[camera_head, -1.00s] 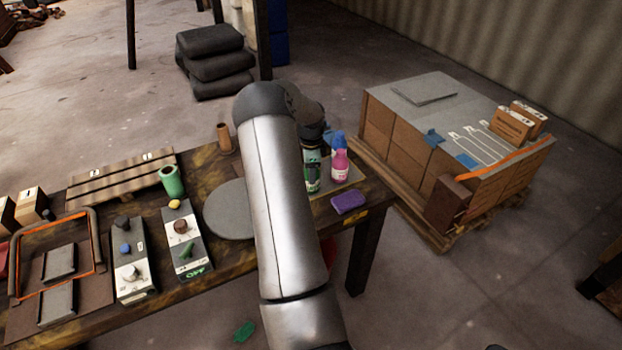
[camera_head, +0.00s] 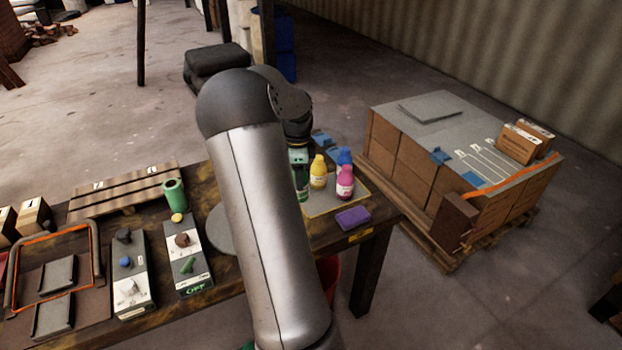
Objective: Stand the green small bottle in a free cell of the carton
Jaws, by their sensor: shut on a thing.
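My gripper (camera_head: 299,159) is partly hidden behind my own arm, over the back right of the workbench. It is shut on a dark green thing, seemingly the green small bottle (camera_head: 301,182), which shows just below it. Part of the bottle is covered by the arm, and I cannot tell whether its base is clear of the mat. I cannot make out a carton with cells in this view; my arm hides part of the bench.
Yellow (camera_head: 318,172), blue (camera_head: 343,158) and pink (camera_head: 345,183) bottles stand close together on a yellow-edged mat (camera_head: 322,207). A purple sponge (camera_head: 353,217) lies in front. A green cup (camera_head: 174,196) and control boxes (camera_head: 189,258) stand left. Stacked boxes (camera_head: 400,146) sit on a pallet at right.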

